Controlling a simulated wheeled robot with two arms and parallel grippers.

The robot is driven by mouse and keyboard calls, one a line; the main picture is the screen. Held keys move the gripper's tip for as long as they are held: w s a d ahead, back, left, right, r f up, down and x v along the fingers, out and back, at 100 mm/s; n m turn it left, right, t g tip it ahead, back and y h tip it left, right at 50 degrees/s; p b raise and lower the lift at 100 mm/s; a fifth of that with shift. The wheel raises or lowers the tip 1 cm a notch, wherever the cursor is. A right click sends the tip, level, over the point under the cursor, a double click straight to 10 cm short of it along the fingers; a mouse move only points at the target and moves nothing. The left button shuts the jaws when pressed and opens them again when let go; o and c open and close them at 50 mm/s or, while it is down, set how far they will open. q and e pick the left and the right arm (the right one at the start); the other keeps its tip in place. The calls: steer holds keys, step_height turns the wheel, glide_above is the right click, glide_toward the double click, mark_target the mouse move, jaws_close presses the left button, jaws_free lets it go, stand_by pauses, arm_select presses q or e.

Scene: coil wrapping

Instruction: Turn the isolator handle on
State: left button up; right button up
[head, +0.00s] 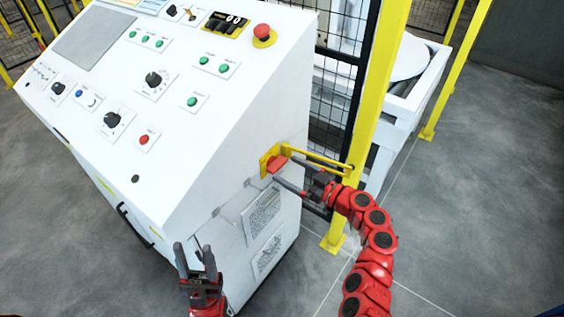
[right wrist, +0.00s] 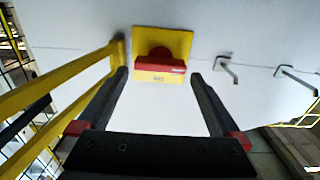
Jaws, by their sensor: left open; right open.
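The isolator handle (head: 277,164) is a red bar on a yellow plate (head: 265,161) on the right side of the white control cabinet (head: 215,150). In the right wrist view the red handle (right wrist: 160,64) lies across the yellow plate (right wrist: 176,42), about level. My right gripper (head: 283,170) is open and faces the handle. In the right wrist view its fingers (right wrist: 158,75) stand wide on either side of the handle, with a gap to each side. Whether the tips reach past the handle is unclear. My left gripper (head: 194,256) is open and empty, low in front of the cabinet.
A yellow bar (head: 318,160) runs beside my right gripper to a yellow post (head: 378,90) of the mesh fence. In the right wrist view, hooks (right wrist: 228,68) stick out of the cabinet side. The cabinet top carries buttons, knobs and a red emergency stop (head: 263,33). Floor is clear at right.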

mark_target(281, 166)
steer(key=shift+x, duration=1.15)
steer(key=shift+w+a, duration=0.25)
steer(key=shift+a, duration=0.15)
steer(key=c, duration=1.1)
